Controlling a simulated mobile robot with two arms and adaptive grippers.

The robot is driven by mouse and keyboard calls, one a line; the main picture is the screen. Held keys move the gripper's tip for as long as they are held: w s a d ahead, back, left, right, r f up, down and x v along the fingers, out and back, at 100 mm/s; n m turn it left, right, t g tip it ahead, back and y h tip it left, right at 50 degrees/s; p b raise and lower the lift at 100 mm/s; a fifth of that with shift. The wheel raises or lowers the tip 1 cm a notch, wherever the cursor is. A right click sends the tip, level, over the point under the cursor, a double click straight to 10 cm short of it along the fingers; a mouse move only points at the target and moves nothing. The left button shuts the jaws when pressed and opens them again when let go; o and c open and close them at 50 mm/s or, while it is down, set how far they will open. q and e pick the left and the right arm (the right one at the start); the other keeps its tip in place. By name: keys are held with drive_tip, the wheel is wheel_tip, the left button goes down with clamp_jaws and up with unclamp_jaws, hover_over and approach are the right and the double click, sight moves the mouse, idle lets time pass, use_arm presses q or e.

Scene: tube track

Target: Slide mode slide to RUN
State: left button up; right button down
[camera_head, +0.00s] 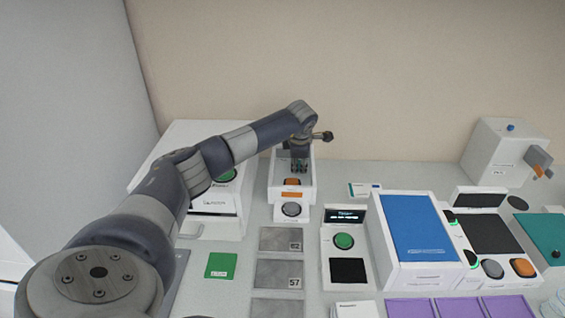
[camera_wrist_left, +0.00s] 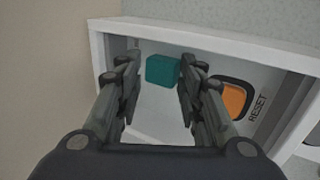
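The mode slide shows as a teal block (camera_wrist_left: 162,70) inside a white-framed panel (camera_wrist_left: 220,38) in the left wrist view. My left gripper (camera_wrist_left: 156,75) is open, with its two fingers on either side of the teal block as seen from the wrist. I cannot tell whether they touch it. In the head view my left gripper (camera_head: 299,165) points down into the white box (camera_head: 306,190) at the back, and it hides the slide there. The RUN marking is not legible. My right gripper is not in view.
An orange RESET button (camera_wrist_left: 229,98) lies right of the fingers, close by; it also shows in the head view (camera_head: 292,182). A round dark button (camera_head: 292,209) is in front. A white box with a green button (camera_head: 226,175) stands left, and a blue-topped box (camera_head: 415,228) right.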

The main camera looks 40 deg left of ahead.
use_arm(q)
drive_tip(key=shift+w+f, duration=0.15)
drive_tip(key=shift+f, duration=0.1)
drive_tip(key=shift+r, duration=0.1)
drive_tip(key=shift+r+p, duration=0.5)
drive_tip(key=shift+r, duration=0.15)
drive_tip(key=shift+r+p, duration=1.75)
drive_tip(key=shift+r, duration=1.05)
